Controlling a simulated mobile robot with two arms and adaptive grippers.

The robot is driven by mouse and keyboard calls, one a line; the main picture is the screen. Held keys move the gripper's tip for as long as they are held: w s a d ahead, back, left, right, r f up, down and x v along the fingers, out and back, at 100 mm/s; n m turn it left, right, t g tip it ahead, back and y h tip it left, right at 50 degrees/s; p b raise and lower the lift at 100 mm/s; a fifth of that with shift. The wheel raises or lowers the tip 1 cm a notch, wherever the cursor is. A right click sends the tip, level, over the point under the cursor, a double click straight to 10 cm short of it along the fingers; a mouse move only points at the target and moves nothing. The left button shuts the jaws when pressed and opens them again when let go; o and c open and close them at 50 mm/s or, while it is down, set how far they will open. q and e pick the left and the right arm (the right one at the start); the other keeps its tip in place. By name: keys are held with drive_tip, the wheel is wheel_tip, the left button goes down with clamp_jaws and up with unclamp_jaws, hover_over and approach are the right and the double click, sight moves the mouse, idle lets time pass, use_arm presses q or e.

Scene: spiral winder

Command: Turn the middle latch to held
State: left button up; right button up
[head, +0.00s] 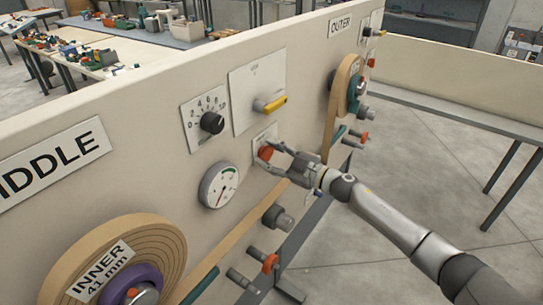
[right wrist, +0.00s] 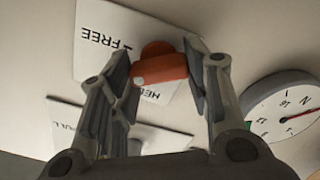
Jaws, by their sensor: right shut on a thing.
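I cannot tell exactly which mark the latch points to. My right gripper (head: 272,153) is shut on the latch, one finger on each side. My left gripper is not in view.
A round gauge (head: 221,185) is left of the latch. A yellow-handled switch (head: 270,104) and a black dial knob (head: 211,122) are above. A wound coil marked "INNER" (head: 150,238) juts out at lower left. The floor at right (head: 400,150) is open.

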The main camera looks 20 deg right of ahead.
drive_tip(key=n+b, duration=0.1)
drive_tip(key=n, duration=0.4)
drive_tip(key=shift+f+n, duration=0.15)
drive_tip(key=shift+n, duration=0.15)
drive_tip(key=n+b, duration=0.2)
drive_tip(key=n, duration=0.3)
drive_tip(key=shift+a+n, duration=0.1)
drive_tip(key=shift+n, duration=0.2)
drive_tip(key=o, duration=1)
drive_tip(key=v, duration=1.2)
